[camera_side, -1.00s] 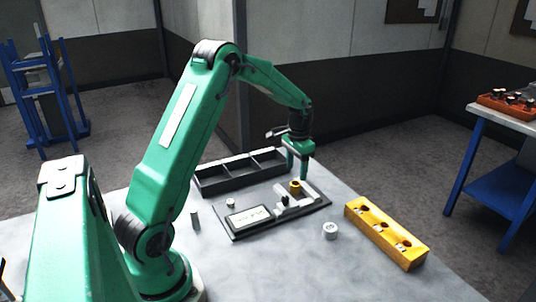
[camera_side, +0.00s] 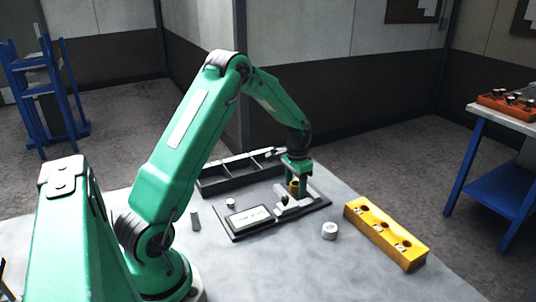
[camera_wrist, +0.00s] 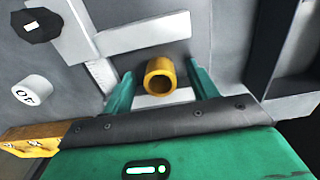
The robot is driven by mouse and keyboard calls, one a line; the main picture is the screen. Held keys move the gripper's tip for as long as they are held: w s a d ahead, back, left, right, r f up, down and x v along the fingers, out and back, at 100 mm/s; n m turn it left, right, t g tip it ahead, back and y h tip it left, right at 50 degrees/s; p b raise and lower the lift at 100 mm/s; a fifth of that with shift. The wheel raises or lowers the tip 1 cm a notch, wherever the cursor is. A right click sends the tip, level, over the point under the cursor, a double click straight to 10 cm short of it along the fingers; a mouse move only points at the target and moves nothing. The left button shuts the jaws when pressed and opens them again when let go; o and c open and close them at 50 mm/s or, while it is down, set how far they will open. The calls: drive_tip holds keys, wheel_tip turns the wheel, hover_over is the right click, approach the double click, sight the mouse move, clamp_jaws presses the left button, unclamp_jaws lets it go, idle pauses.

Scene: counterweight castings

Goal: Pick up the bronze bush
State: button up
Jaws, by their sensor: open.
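The bronze bush (camera_side: 294,186) is a short yellow-brown hollow cylinder on the grey L-shaped fixture of a dark board. In the wrist view the bush (camera_wrist: 181,77) shows its open bore, with pale grey bars of the fixture around it. My gripper (camera_side: 296,189) is low over the fixture, its green jaws apart with the bush between them. In the wrist view my gripper (camera_wrist: 160,72) has one finger on each side of the bush, with visible gaps. The bush's lower end is partly hidden in the side view.
The dark board (camera_side: 236,236) carries a pale label plate (camera_side: 250,217). A black compartment tray (camera_side: 240,173) stands behind it. A yellow block (camera_side: 388,234) with several recesses and a white round piece (camera_side: 329,231) are at right. A small grey cylinder (camera_side: 195,219) stands left of the board.

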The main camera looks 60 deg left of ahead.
sight(297, 184)
idle(0.4)
drive_tip(key=c, duration=1.2)
drive_tip(key=shift+r, duration=0.15)
drive_tip(key=shift+r, duration=0.6)
drive_tip(key=r, duration=0.3)
drive_tip(key=shift+d+r, duration=0.1)
drive_tip(key=shift+d, duration=0.3)
drive_tip(key=d+r, duration=0.2)
drive_tip(key=d, duration=0.1)
drive_tip(key=s+d+r, duration=0.1)
drive_tip(key=d+r, duration=0.1)
drive_tip(key=d, duration=0.2)
drive_tip(key=d+r, duration=0.2)
drive_tip(key=d, duration=0.1)
drive_tip(key=shift+s+d+r, duration=0.2)
drive_tip(key=shift+s+d, duration=0.1)
drive_tip(key=shift+d, duration=0.1)
